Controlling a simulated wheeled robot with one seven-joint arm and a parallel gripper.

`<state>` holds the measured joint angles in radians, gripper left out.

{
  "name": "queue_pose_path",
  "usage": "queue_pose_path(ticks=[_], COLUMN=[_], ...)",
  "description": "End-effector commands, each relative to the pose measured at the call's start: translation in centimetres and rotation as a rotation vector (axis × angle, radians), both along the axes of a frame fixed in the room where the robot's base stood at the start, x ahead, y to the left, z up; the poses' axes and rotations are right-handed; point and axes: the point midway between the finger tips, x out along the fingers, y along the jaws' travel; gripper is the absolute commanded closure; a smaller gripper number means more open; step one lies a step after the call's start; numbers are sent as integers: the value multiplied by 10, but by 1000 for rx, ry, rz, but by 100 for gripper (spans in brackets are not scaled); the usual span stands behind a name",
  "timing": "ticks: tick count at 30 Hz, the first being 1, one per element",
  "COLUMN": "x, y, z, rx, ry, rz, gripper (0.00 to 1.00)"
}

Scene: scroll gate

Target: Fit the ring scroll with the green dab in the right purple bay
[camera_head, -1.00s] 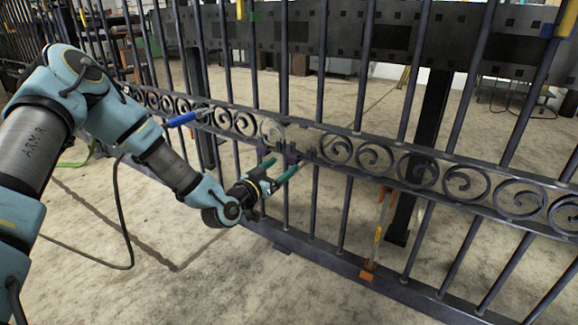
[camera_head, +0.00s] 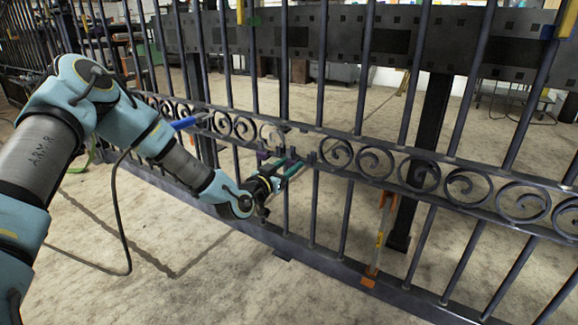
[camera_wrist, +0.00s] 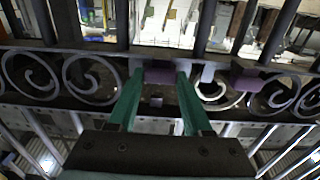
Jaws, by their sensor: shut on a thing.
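My gripper (camera_head: 283,166), with two green fingers, is at the gate's scroll band; in the wrist view (camera_wrist: 160,84) its fingertips lie on either side of a purple block (camera_wrist: 160,76). The fingers stand apart with this block between them. A second purple block (camera_wrist: 247,82) sits further right on the band. A paler open ring scroll (camera_wrist: 215,93) shows between the two blocks, partly behind the right finger. In the head view a pale ring (camera_head: 272,134) sits just above and left of my fingertips. I cannot make out a green dab on any ring.
Dark upright bars (camera_head: 318,70) cross the whole gate. Fixed ring scrolls (camera_head: 375,161) fill the band at both sides. A blue-handled tool (camera_head: 184,123) shows at the band on the left. An orange clamp (camera_head: 378,240) stands at the lower rail.

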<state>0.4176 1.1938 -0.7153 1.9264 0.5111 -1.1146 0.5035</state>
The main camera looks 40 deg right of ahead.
Motion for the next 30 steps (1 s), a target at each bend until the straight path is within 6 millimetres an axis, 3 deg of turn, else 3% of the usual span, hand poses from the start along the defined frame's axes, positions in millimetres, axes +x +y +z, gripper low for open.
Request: queue_pose_path(ticks=[1, 11, 30], x=[0, 0, 0], y=[0, 0, 0], z=[0, 0, 0], rx=[0, 0, 0], ry=[0, 0, 0], rz=[0, 0, 0], gripper=[62, 99, 100])
